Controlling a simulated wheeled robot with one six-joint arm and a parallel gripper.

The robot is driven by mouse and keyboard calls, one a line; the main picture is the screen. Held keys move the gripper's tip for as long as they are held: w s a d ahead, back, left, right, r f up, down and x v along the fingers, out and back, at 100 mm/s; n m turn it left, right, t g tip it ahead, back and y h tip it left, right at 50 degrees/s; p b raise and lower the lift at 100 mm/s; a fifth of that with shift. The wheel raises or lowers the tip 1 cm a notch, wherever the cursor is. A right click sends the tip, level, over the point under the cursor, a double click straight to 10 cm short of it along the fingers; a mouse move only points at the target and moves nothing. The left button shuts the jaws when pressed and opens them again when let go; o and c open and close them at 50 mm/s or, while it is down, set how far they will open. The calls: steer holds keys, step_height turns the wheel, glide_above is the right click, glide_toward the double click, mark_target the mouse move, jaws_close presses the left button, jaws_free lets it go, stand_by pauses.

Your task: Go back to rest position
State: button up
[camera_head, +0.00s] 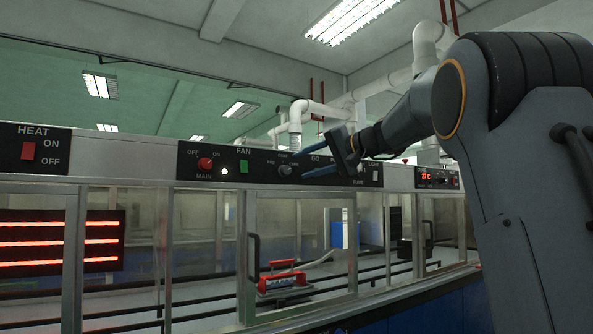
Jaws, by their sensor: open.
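My gripper (311,157) is in front of the black control panel (262,168), with its two blue fingers spread apart and nothing between them. The fingers point left toward the panel's middle, near a grey rotary knob (285,170). I cannot tell whether a finger touches the panel. My dark grey arm fills the right side of the view and reaches left to the gripper. It hides part of the machine's right side.
The panel carries a red main knob (205,163), a lit white lamp (224,171) and a green fan switch (243,167). A heat switch (28,151) is at left above glowing red heater bars (60,244). A glass door with a black handle (254,258) is below. A red-and-white device (282,278) lies behind glass.

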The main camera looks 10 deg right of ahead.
steer(key=shift+v, duration=1.1)
